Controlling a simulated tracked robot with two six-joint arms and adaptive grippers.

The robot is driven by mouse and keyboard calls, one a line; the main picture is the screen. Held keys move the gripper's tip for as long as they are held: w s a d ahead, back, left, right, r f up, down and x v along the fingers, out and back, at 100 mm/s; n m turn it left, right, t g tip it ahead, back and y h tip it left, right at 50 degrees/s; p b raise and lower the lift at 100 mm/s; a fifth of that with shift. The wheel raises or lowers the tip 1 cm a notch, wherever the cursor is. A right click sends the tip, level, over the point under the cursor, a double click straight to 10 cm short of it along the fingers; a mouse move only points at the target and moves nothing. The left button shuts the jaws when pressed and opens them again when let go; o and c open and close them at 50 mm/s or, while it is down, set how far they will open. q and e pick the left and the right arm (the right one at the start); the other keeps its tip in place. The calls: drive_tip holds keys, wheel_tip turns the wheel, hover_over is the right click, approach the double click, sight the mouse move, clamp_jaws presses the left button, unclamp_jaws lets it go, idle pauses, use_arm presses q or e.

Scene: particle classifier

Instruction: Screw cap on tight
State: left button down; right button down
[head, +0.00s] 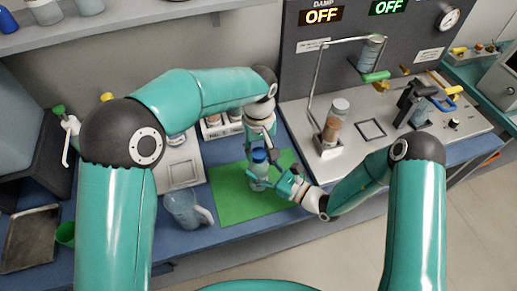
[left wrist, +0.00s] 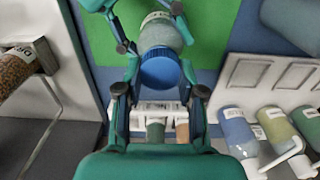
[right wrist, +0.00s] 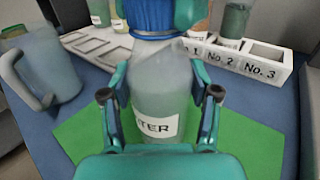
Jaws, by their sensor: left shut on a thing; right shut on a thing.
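A clear bottle with a white label ending in "TER" (right wrist: 158,85) stands upright over the green mat (head: 232,207). Its blue cap (left wrist: 160,68) sits at the bottle's mouth; it also shows in the head view (head: 259,156). My left gripper (left wrist: 160,90) comes from above and is shut on the cap, one finger on each side. My right gripper (right wrist: 161,93) is shut around the bottle's body from the side. The cap's thread and the bottle's underside are hidden.
A clear jug (head: 184,210) stands left of the mat. A white rack marked No. 2 and No. 3 (right wrist: 240,62) holds vials behind it. A grey machine panel with a bottle holder (head: 331,140) is at the right. The mat's front is free.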

use_arm(q)
drive_tip(key=m, duration=0.3)
drive_tip(key=shift+d, duration=0.1)
drive_tip(key=m, duration=0.4)
drive_tip(key=shift+m, duration=0.4)
drive_tip(key=m, duration=0.4)
drive_tip(key=shift+m, duration=0.3)
drive_tip(key=m, duration=0.3)
drive_tip(key=shift+m, duration=0.4)
drive_tip(key=c, duration=0.6)
unclamp_jaws()
drive_tip(key=shift+c, duration=0.2)
